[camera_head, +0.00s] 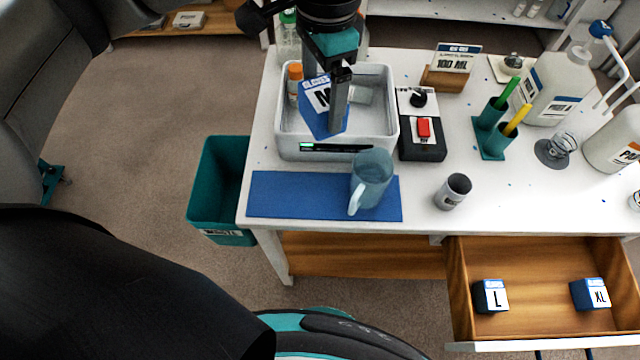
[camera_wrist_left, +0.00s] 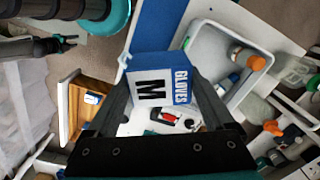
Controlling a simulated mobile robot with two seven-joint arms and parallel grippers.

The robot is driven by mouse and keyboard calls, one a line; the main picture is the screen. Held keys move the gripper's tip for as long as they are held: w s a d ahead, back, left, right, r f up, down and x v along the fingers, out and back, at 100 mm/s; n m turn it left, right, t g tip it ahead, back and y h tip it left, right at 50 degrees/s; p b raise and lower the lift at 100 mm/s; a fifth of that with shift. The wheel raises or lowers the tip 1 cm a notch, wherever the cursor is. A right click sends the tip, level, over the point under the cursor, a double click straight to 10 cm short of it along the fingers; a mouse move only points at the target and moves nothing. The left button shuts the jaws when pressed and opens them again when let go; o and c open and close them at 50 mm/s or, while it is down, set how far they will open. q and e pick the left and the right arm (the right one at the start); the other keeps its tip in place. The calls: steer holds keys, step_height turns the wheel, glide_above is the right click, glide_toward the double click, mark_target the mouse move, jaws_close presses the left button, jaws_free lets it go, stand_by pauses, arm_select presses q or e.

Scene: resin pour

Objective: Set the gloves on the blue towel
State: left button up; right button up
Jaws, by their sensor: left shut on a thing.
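The gloves are a blue and white box marked M (camera_head: 322,103), also marked GLOVES in the left wrist view (camera_wrist_left: 160,82). My left gripper (camera_head: 338,104) is shut on this box and holds it tilted over the grey tray (camera_head: 340,154). The blue towel (camera_head: 300,195) lies flat at the table's front left edge, nearer the front than the box. A blue-grey mug (camera_head: 371,180) stands on the towel's right part. The towel's left and middle are bare.
An orange-capped bottle (camera_head: 295,84) stands in the tray. A device with a red switch (camera_head: 423,130) is right of it, and a grey cup (camera_head: 453,192) stands right of the towel. The open drawer (camera_head: 540,260) holds L and XL boxes. A teal bin (camera_head: 218,190) stands left of the table.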

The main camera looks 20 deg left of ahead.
mark_target(327, 108)
arm_select(q)
steer(key=shift+s+d+f+m, duration=0.1)
steer(key=shift+s+d+m, duration=0.15)
steer(key=shift+m, duration=0.3)
steer(key=shift+s+d+f+m, duration=0.1)
steer(key=shift+s+m, duration=0.25)
steer(key=shift+m, duration=0.2)
steer(key=m, duration=0.1)
steer(key=s+m, duration=0.1)
steer(key=m, duration=0.1)
steer(key=shift+s+d, duration=0.1)
steer(key=shift+d, duration=0.25)
steer(key=shift+f, duration=0.3)
step_height(327, 108, down, 20)
steer(key=b, duration=0.6)
steer(key=shift+r, duration=0.15)
arm_select(e)
steer(key=f, duration=0.5)
steer(key=shift+s+a+f, duration=0.2)
steer(key=shift+f, duration=0.1)
arm_select(q)
steer(key=o, duration=1.1)
